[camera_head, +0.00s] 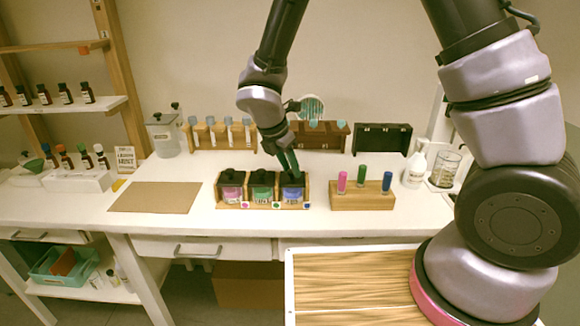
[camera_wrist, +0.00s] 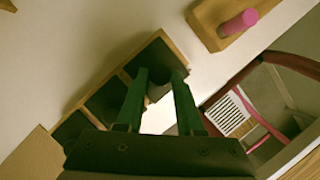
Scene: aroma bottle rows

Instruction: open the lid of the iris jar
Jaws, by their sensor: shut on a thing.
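A wooden rack (camera_head: 234,206) holds three jars in a row with black lids: a pink one (camera_head: 232,193), a green one (camera_head: 262,193) and a blue one (camera_head: 293,193) at the right end. No readable label shows which is the iris jar. My gripper (camera_head: 289,163) is at the top of the blue jar, pointing down. In the wrist view its green fingers (camera_wrist: 160,76) stand on either side of the dark lid (camera_wrist: 166,58) of the end jar, shut on it. The fingers hide part of the lid, and I cannot tell whether it is lifted.
A wooden block (camera_head: 362,200) with pink, green and blue tubes stands close on the right. A brown mat (camera_head: 155,197) lies to the left. Behind are a bottle rack (camera_head: 222,136) and a black case (camera_head: 382,139). A white pump bottle (camera_head: 415,168) stands farther right.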

